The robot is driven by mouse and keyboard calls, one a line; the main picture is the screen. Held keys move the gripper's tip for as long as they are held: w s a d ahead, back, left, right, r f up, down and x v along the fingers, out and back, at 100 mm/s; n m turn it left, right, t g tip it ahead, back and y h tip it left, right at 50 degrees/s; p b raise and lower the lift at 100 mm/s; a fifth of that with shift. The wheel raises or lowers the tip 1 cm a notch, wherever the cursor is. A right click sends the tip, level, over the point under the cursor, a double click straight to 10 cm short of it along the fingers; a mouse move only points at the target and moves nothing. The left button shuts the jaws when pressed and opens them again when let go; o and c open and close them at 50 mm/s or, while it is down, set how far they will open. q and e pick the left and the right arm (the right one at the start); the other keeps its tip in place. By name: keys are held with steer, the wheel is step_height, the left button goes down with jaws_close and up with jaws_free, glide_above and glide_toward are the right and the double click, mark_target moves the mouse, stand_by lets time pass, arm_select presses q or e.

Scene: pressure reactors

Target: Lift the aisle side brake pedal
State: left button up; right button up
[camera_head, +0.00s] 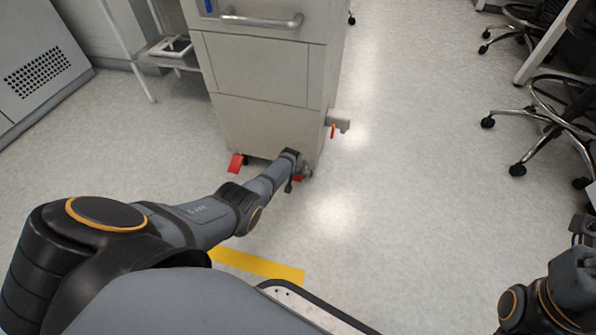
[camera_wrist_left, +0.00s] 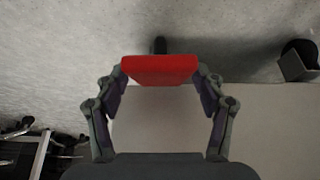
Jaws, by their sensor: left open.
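A red brake pedal (camera_wrist_left: 160,69) lies between the fingers of my left gripper (camera_wrist_left: 161,82) in the left wrist view. The fingers are open, one on each side of the pedal's ends; whether they touch it I cannot tell. In the head view, my left gripper (camera_head: 291,174) is low at the right front corner of the beige cabinet (camera_head: 262,125), and only a bit of this red pedal (camera_head: 298,179) shows beside it. A second red pedal (camera_head: 236,163) sticks out at the cabinet's left front corner. My right arm is at the lower right edge; its gripper (camera_head: 583,232) is cut off there.
A small bracket with a red-orange lever (camera_head: 333,131) juts from the cabinet's right side. Dark casters (camera_wrist_left: 301,58) are under the cabinet. Wheeled chairs (camera_head: 550,115) stand at the right. A yellow floor strip (camera_head: 257,264) lies in front. The aisle floor right of the cabinet is clear.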

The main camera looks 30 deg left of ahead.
arm_select(q)
steer(key=v, duration=1.2)
